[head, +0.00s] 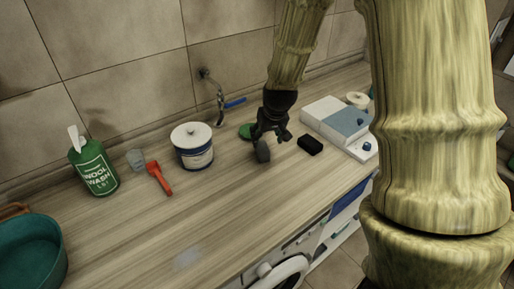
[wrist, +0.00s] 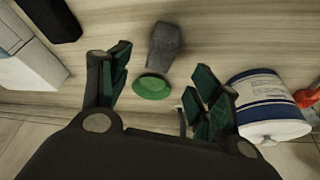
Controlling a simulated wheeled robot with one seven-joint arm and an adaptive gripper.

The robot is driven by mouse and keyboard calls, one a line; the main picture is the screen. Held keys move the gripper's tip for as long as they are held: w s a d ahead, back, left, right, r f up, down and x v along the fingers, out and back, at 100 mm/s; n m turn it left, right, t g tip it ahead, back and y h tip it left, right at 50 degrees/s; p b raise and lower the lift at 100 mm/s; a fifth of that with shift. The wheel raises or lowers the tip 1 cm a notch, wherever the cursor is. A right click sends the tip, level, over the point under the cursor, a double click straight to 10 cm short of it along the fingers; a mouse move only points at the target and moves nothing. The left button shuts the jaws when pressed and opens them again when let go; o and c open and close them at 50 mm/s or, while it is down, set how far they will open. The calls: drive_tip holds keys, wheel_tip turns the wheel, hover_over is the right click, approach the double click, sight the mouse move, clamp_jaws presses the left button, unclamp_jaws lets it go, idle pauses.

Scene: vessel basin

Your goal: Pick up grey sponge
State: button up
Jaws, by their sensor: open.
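The grey sponge (head: 262,151) is a small dark grey block on the wooden counter, just in front of and below my gripper (head: 272,132) in the head view. In the wrist view the grey sponge (wrist: 165,42) lies beyond the fingertips, near the top middle. My gripper (wrist: 160,88) has its dark green fingers spread apart, with nothing held between them. The sponge appears apart from the fingers, though the exact height of the gripper above it is hard to tell.
A green round item (wrist: 152,86) lies close behind the sponge. A black block (head: 310,145) and a white-and-blue box (head: 338,122) are to the right. A white-and-blue lidded canister (head: 193,147) stands left. The front counter is clear.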

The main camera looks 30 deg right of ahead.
sight(263, 147)
drive_tip(key=x, duration=0.2)
drive_tip(key=p+x, duration=0.1)
drive_tip(key=x, duration=0.1)
drive_tip(key=shift+w+f, duration=0.2)
drive_tip(key=shift+w, duration=0.25)
drive_tip(key=shift+s+p, duration=0.4)
drive_tip(key=shift+s, duration=0.15)
drive_tip(key=w+f, duration=0.1)
drive_tip(key=w+f+p, duration=0.1)
drive_tip(key=f, duration=0.1)
drive_tip(key=shift+w+d+f, duration=0.1)
drive_tip(key=shift+w+d, duration=0.05)
drive_tip(key=shift+w, duration=0.1)
drive_tip(key=shift+s+d+f+p, duration=0.1)
drive_tip(key=shift+s+f+p, duration=0.1)
drive_tip(key=shift+p, duration=0.2)
drive_tip(key=shift+w+f, duration=0.25)
drive_tip(key=shift+r, duration=0.1)
drive_tip(key=c, duration=0.8)
drive_tip(key=shift+c, duration=0.3)
